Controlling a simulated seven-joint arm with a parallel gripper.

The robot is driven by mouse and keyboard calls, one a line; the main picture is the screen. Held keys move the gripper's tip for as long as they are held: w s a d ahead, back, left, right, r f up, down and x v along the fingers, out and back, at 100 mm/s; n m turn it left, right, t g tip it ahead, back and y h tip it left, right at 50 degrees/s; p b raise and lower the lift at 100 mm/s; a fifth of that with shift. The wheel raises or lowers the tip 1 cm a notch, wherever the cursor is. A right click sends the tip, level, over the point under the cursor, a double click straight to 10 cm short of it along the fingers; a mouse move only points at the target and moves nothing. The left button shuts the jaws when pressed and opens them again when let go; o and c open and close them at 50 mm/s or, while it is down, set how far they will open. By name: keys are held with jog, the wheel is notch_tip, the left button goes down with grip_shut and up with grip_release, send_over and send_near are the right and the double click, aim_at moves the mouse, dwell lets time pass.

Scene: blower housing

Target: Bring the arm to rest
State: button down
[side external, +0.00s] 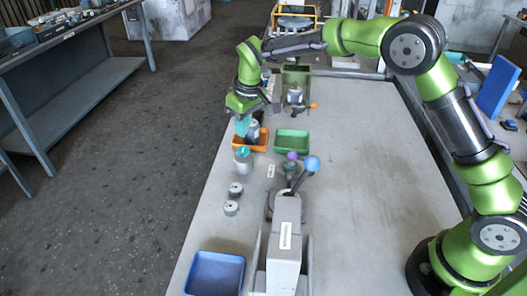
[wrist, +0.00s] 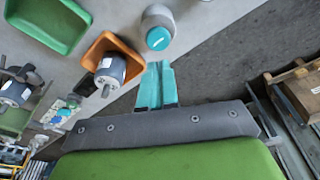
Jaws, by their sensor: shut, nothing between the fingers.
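My gripper (side external: 242,130) hangs above the left edge of the table, by the orange tray. Its teal fingers are together and empty, and they also show in the wrist view (wrist: 157,66). The orange tray (side external: 264,146) holds a grey motor (side external: 253,131), also seen in the wrist view (wrist: 110,68). A grey cylinder with a teal top (side external: 243,161) stands on the table just in front of the tray. In the wrist view this cylinder (wrist: 158,20) lies beyond my fingertips, apart from them.
A green tray (side external: 292,142) sits right of the orange one. A press with a blue-ball lever (side external: 285,235) stands at the front. Two small grey parts (side external: 235,189) and a blue bin (side external: 215,273) lie along the left edge. The table's right half (side external: 370,150) is clear.

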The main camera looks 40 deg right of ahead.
jog(key=shift+r, duration=0.65)
jog(key=s+d+r+m+t, duration=0.1)
jog(key=s+d+r+m, duration=0.1)
jog(key=s, duration=0.8)
jog(key=s+d+r+m+t+y, duration=0.1)
jog(key=s+d+r, duration=0.3)
jog(key=s, duration=0.6)
jog(key=s+d+r+m+t, duration=0.2)
jog(key=s+d+r+m, duration=0.1)
jog(key=s, duration=0.7)
notch_tip(320, 180, up, 2)
jog(key=shift+s+d+m+t, duration=0.25)
jog(key=shift+s+m+t, duration=0.15)
jog(key=shift+m, duration=0.1)
